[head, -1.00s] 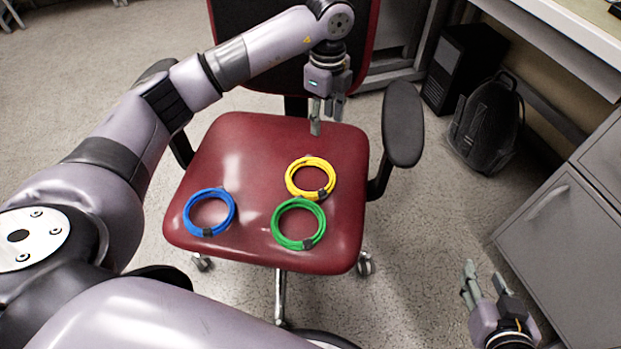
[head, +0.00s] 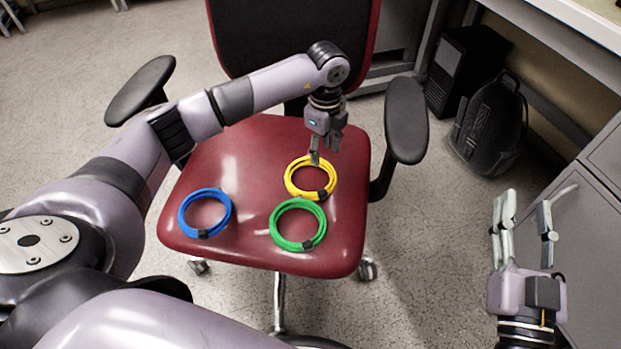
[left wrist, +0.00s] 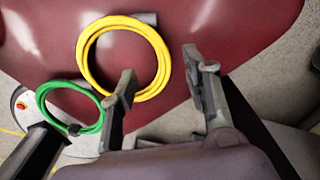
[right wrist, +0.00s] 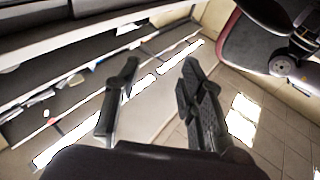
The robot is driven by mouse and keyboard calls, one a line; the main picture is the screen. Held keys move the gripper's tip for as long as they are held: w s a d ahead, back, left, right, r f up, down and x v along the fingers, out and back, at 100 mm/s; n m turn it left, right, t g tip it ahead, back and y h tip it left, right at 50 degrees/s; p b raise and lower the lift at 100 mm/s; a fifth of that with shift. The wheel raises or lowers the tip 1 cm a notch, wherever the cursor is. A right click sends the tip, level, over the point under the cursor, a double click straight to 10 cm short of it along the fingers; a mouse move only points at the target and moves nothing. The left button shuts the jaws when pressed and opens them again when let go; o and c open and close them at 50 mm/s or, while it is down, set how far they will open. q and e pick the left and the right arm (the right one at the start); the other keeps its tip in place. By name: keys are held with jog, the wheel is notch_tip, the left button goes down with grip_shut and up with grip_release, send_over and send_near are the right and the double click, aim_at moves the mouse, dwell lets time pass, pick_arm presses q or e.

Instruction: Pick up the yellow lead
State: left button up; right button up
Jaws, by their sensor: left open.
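The yellow lead (head: 290,183) is a coiled ring with a dark band, lying on the red chair seat. My left gripper (head: 322,158) is just above its far edge, pointing down, open and empty. In the left wrist view the yellow lead (left wrist: 88,47) shows left of and beyond the open fingers (left wrist: 160,95), with one finger overlapping its edge. I cannot tell whether they touch. My right gripper (head: 525,225) is open and empty, off to the right over the floor; its fingers (right wrist: 155,85) show apart in the right wrist view.
A green lead (head: 276,232) lies just in front of the yellow one, and a blue lead (head: 183,215) lies to the left. The chair's armrests (head: 406,120) flank the seat (head: 245,160). A backpack (head: 488,125) and a grey cabinet (head: 575,240) stand to the right.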

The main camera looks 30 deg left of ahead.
aim_at(323, 162)
pick_arm(q)
notch_tip(323, 162, down, 4)
jog(key=shift+w+f+b, duration=0.1)
jog(key=shift+b, duration=0.6)
pick_arm(e)
jog(key=s+r+t+y, duration=0.1)
jog(key=s+r+t, duration=0.2)
jog(key=r, duration=0.3)
jog(key=shift+r+t+y, duration=0.3)
jog(key=shift+t, duration=0.5)
jog(key=shift+s, duration=0.1)
pick_arm(q)
grip_shut()
